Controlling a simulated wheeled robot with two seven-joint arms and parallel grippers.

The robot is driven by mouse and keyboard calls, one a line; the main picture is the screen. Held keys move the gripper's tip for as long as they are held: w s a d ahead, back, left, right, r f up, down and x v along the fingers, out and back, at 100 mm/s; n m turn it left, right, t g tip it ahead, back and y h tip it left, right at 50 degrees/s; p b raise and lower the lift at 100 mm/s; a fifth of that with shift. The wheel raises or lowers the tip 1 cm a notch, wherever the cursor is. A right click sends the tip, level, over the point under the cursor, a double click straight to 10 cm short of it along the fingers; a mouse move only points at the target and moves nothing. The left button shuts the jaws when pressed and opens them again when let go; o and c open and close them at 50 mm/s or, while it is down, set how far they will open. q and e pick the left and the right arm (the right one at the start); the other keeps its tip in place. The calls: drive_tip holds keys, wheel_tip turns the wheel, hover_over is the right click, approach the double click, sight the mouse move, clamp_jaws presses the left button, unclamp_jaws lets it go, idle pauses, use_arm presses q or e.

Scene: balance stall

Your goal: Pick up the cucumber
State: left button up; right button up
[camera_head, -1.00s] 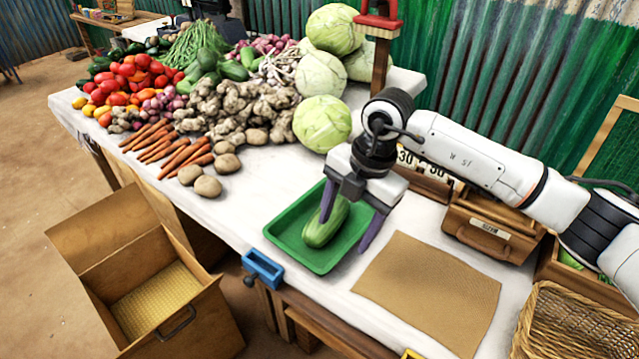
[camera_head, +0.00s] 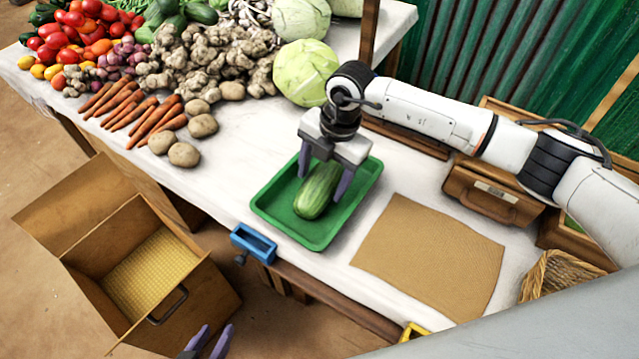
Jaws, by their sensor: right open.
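The cucumber (camera_head: 317,193) is light green and lies in a green tray (camera_head: 265,203) on the white table. My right gripper (camera_head: 322,187) is open above the tray, pointing down, with one purple finger on each side of the cucumber. The gripper's body hides the cucumber's far end. I cannot tell whether the fingers touch it. My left gripper (camera_head: 212,342) shows only its two purple fingers at the bottom edge, apart and empty, in front of the cardboard box.
A brown mat (camera_head: 430,258) lies right of the tray, and a blue clamp (camera_head: 254,243) is at the table's front edge. Carrots (camera_head: 128,110), potatoes (camera_head: 184,154) and a cabbage (camera_head: 305,72) lie behind and left. An open cardboard box (camera_head: 200,300) stands below.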

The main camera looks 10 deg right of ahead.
drive_tip(key=shift+w+a+f, duration=0.1)
drive_tip(key=shift+a+f, duration=0.05)
drive_tip(key=shift+f, duration=0.55)
drive_tip(key=shift+r, duration=0.1)
drive_tip(key=c, duration=1.1)
